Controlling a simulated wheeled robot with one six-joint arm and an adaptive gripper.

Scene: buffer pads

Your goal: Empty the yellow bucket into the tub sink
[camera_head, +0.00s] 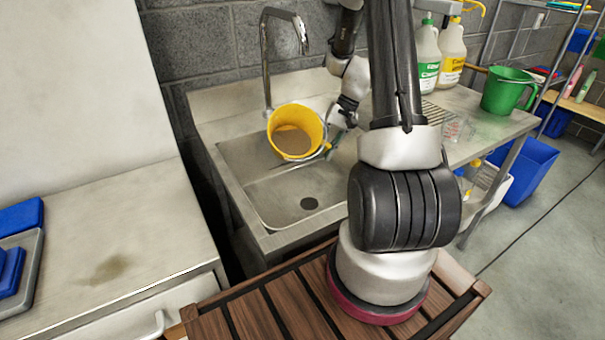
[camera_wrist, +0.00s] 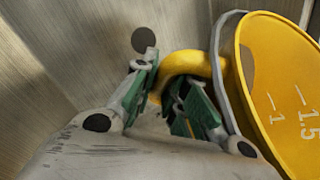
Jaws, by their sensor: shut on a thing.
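The yellow bucket (camera_head: 291,143) is held over the left part of the tub sink (camera_head: 265,202), tilted with its open mouth towards the head camera. Brownish contents show inside it. In the wrist view the bucket (camera_wrist: 275,95) fills the right side, with measure marks on its wall and a grey rim band. My gripper (camera_head: 331,150) is at the bucket's right side. In the wrist view my gripper (camera_wrist: 172,98) has its green-padded fingers shut around the bucket's yellow handle (camera_wrist: 194,62). The sink's dark drain (camera_head: 309,203) is uncovered. No stream of liquid can be made out.
A tall faucet (camera_head: 267,60) rises behind the bucket. A green bucket (camera_head: 508,90) and two jugs (camera_head: 452,50) stand on the counter at right. A blue bin (camera_head: 530,170) stands below. A steel counter (camera_head: 110,240) with blue items is at left.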

